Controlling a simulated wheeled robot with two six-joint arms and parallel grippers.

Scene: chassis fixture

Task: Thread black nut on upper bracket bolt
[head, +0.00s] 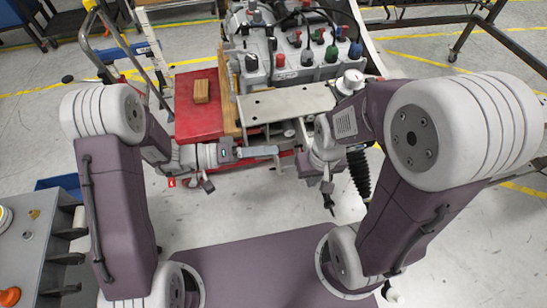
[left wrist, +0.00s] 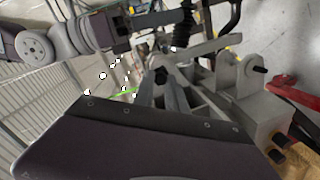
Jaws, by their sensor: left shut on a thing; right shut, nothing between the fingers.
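My left gripper (head: 262,152) points right at the near side of the chassis fixture, just below its flat plate (head: 285,102). In the left wrist view its fingers (left wrist: 165,88) are shut on a small dark piece, apparently the black nut (left wrist: 160,75). A light grey bracket (left wrist: 238,78) stands to the right of the fingers, with a dark bolt end (left wrist: 260,70) sticking out; the nut looks apart from it. Another dark bolt end (left wrist: 276,156) shows lower right. My right gripper (head: 329,197) is shut and empty, hanging down right of the left one. The nut is too small to tell in the head view.
A red surface (head: 195,125) with a wooden block (head: 201,91) lies left of the plate. Several coloured caps and cables sit on the grey block (head: 310,65) behind. A black ribbed damper (head: 359,172) hangs near my right arm. A grey bench (head: 35,245) stands at left.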

